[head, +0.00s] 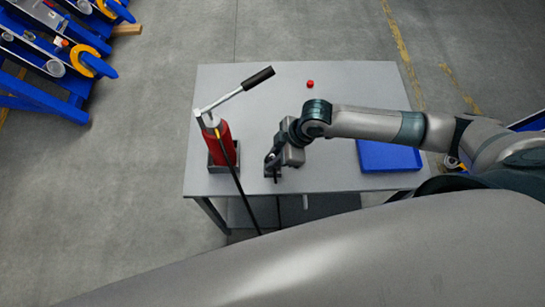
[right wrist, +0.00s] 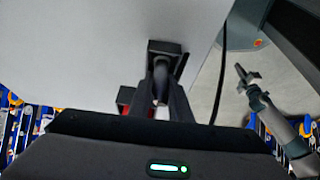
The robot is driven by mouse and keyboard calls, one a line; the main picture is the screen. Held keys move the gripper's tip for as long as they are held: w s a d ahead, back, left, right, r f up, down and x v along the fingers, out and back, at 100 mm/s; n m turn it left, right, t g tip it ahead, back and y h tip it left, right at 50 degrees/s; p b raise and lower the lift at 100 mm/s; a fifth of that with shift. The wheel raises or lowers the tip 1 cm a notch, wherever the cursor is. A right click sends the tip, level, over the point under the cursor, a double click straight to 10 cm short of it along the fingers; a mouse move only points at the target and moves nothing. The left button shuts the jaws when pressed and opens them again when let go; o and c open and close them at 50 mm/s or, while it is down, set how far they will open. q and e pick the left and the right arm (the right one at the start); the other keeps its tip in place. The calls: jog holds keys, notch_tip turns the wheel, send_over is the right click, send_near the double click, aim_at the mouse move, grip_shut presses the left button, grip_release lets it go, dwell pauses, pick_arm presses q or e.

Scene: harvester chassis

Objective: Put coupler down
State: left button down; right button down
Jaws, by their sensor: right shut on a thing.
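My right gripper (head: 273,160) is low over the front part of the grey table, right of the red pump. In the right wrist view its dark fingers (right wrist: 162,92) are shut on a grey cylindrical piece (right wrist: 161,70), which looks like the coupler. This piece is at a small black square holder (right wrist: 166,47) on the table; I cannot tell whether it is seated in it. In the head view the gripper and wrist mostly hide the coupler. My left gripper (right wrist: 246,80) shows small in the right wrist view, over the floor, its jaws unclear.
The red pump (head: 222,145) with its long lever (head: 240,90) stands on the grey table (head: 245,182). A black hose (head: 238,188) runs past the table's front edge. A small red cap (head: 310,84) and a blue tray (head: 388,156) are on the table. The table's back is mostly clear.

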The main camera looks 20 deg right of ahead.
jog(key=shift+f, duration=0.25)
jog(key=c, duration=1.6)
grip_release()
jog(key=shift+c, duration=0.2)
jog(key=shift+r, duration=0.1)
jog(key=b+v, duration=0.3)
jog(key=v, duration=0.9)
